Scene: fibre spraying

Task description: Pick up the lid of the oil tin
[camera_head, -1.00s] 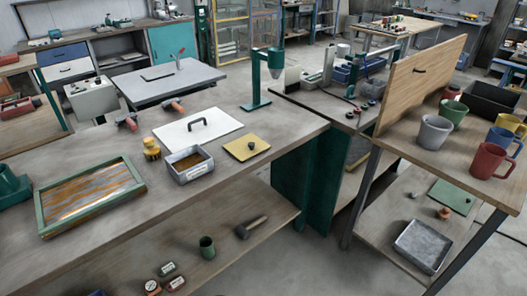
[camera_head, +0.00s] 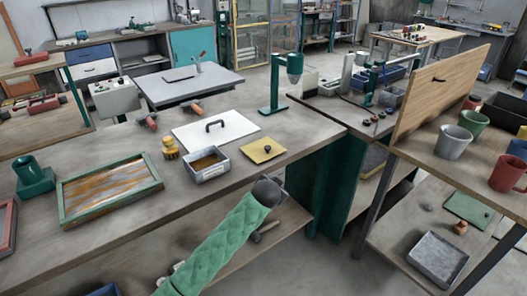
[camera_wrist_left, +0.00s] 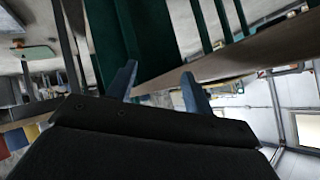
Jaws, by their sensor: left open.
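A small grey tin (camera_head: 205,172) with a white label and brown contents stands open on the workbench; its label is too small to read. A flat yellow square lid (camera_head: 263,151) with a dark knob lies just right of it. A green lid (camera_head: 467,208) with a small knob lies on the lower right shelf, beside an empty grey tray (camera_head: 438,262). I cannot tell for certain which lid is the oil tin's. My left arm, in a green sleeve, reaches over the bench's front edge, below the yellow lid. In the left wrist view my left gripper (camera_wrist_left: 157,88) is open and empty.
A white panel (camera_head: 232,132) with a black handle lies behind the tin, with a yellow jar (camera_head: 171,150) at its left. A green-framed tray (camera_head: 74,212) is further left. A green stand (camera_head: 275,96) rises behind the lid. Mugs stand on the right table.

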